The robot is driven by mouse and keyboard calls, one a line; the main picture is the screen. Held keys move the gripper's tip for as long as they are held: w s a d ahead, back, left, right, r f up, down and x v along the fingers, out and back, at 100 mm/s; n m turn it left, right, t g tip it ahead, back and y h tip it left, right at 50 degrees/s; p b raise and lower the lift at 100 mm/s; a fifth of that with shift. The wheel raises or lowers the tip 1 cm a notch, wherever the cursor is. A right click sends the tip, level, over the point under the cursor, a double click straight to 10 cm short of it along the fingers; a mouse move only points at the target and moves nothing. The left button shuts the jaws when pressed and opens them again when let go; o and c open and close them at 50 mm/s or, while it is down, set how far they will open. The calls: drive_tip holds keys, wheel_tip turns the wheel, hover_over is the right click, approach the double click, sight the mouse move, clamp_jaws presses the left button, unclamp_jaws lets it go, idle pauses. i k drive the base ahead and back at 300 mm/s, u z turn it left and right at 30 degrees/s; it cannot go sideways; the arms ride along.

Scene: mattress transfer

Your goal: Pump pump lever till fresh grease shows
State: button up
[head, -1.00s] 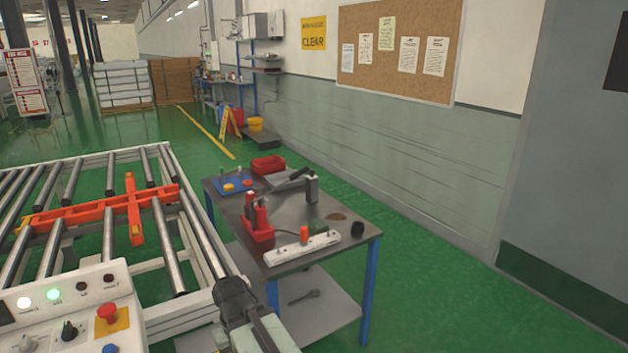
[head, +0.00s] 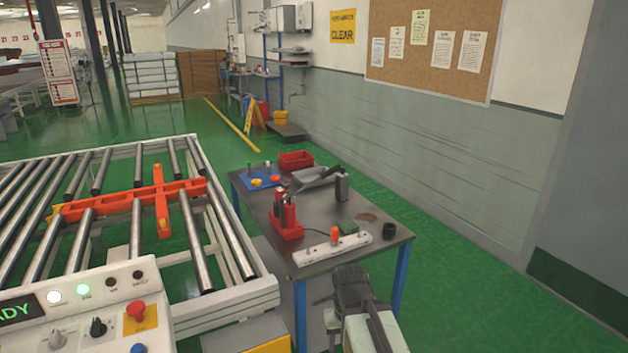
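The steel work table (head: 395,236) stands right of the roller conveyor. A grey post (head: 342,188) with a slanted grey lever-like bar (head: 318,177) stands towards its back; it may be the pump and its lever, but I cannot tell surely. A red holder with upright red and dark parts (head: 286,218) stands at the table's left middle. A dark round patch (head: 367,217) lies on the top; whether it is grease is unclear. My gripper (head: 352,282) is dark, low in front of the table's near edge, apart from these things. Its fingers are not clear enough to show open or shut.
A blue tray (head: 262,180) and red bin (head: 297,159) are behind. The control panel (head: 75,310) is at lower left.

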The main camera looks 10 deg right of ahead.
sight(323, 175)
drive_tip(key=u, duration=0.25)
drive_tip(key=i, duration=0.65)
drive_tip(key=u, duration=0.75)
drive_tip(key=i, duration=1)
drive_tip(key=z, duration=0.2)
